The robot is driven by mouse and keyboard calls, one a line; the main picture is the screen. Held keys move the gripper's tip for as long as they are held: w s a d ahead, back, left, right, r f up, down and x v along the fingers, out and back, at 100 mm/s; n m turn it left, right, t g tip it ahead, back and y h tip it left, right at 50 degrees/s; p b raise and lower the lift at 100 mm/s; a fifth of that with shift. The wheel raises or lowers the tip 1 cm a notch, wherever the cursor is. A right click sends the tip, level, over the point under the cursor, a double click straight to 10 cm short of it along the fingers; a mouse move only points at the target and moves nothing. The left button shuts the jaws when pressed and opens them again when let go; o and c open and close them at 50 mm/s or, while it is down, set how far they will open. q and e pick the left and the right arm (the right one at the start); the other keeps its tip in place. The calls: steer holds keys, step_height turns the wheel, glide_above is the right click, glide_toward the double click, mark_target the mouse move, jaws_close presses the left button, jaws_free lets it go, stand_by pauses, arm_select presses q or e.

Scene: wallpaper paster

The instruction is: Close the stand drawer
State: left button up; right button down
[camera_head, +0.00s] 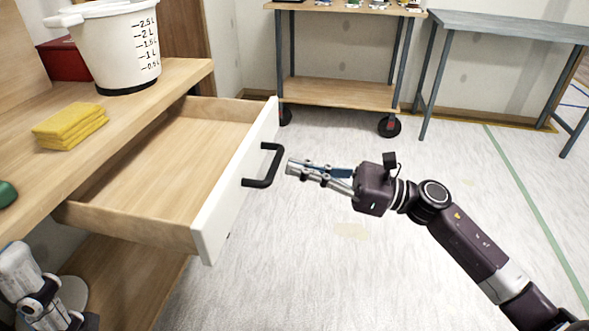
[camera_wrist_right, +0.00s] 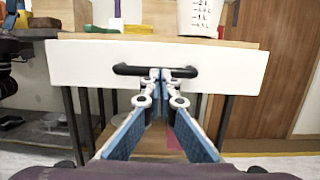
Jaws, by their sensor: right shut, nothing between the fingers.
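The stand drawer (camera_head: 165,170) is pulled out and looks empty. Its white front panel (camera_head: 225,205) has a black bar handle (camera_head: 268,168). The same white front (camera_wrist_right: 90,62) and handle (camera_wrist_right: 125,70) show ahead in the right wrist view. My right gripper (camera_head: 291,168) is shut and empty, pointing at the handle from the outer side. In the right wrist view the fingertips (camera_wrist_right: 165,74) overlap the middle of the handle; I cannot tell if they touch it.
On the stand top (camera_head: 190,72) are a white measuring bucket (camera_head: 115,50), a folded yellow cloth (camera_head: 70,124) and a red box (camera_head: 62,60). A wheeled wooden cart (camera_head: 340,93) and a grey table (camera_head: 510,25) stand at the back. The floor around my right arm is clear.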

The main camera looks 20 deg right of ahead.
steer(key=shift+w+a+r, duration=0.1)
steer(key=shift+w+a, duration=0.2)
steer(key=shift+a, duration=0.15)
glide_toward(186, 163)
steer(key=x, duration=0.3)
steer(key=r+x, duration=0.1)
steer(key=x, duration=0.3)
steer(key=r+x, duration=0.1)
steer(key=x, duration=0.2)
steer(key=shift+a+r, duration=0.1)
steer(key=shift+r, duration=0.25)
